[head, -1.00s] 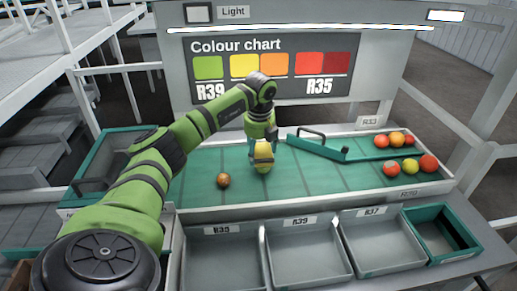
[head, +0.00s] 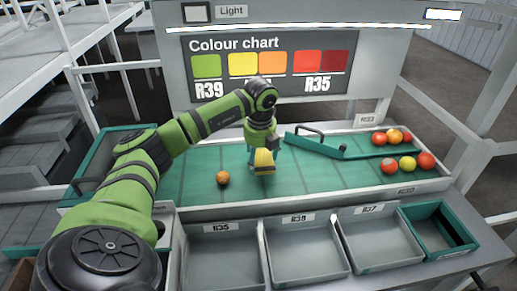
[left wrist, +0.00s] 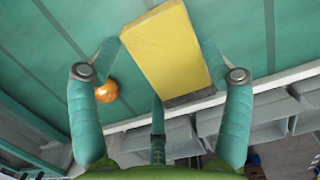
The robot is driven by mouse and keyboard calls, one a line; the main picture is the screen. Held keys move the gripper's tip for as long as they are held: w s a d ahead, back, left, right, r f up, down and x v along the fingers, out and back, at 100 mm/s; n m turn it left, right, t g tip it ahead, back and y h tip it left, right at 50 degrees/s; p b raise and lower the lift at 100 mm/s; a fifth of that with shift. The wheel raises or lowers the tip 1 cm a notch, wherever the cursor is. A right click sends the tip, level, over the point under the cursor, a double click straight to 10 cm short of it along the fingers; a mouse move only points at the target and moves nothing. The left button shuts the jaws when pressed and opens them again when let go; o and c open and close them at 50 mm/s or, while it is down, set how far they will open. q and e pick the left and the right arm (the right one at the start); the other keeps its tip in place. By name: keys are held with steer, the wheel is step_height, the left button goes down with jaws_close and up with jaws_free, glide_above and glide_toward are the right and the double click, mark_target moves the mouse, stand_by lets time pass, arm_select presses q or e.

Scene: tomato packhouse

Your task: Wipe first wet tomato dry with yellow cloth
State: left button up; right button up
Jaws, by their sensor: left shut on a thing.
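The yellow cloth (head: 264,162) looks like a thick folded pad. My left gripper (head: 263,150) is shut on it, low over the green belt. In the left wrist view the cloth (left wrist: 165,45) sits between the fingertips, with a grey strip along its lower end. A single orange tomato (head: 222,178) lies on the belt to the left of the cloth, apart from it. The tomato also shows in the left wrist view (left wrist: 107,91), beside the left finger. I cannot make out whether its skin is wet. My right gripper is not in view.
Several red, orange and yellow-green tomatoes lie in two groups at the belt's right end, one group by a green diverter bar (head: 313,146). Grey trays (head: 308,248) and a green crate (head: 438,231) stand in front. The belt (head: 195,160) left of the gripper is mostly clear.

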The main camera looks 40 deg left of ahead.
arm_select(q)
steer(key=shift+w+a, duration=0.1)
steer(key=shift+w+a, duration=1.35)
steer(key=shift+a, duration=0.3)
steer(key=shift+s+d, duration=0.1)
steer(key=shift+s+d+p, duration=0.5)
steer(key=shift+s+d, duration=0.85)
steer(key=shift+d, duration=0.25)
steer(key=shift+w, duration=0.1)
steer(key=shift+w+a, duration=0.7)
steer(key=shift+a, duration=0.15)
steer(key=shift+w+a, duration=0.65)
steer(key=shift+a, duration=0.2)
steer(key=shift+r, duration=0.15)
steer(key=shift+r+p, duration=2.25)
steer(key=shift+r, duration=0.7)
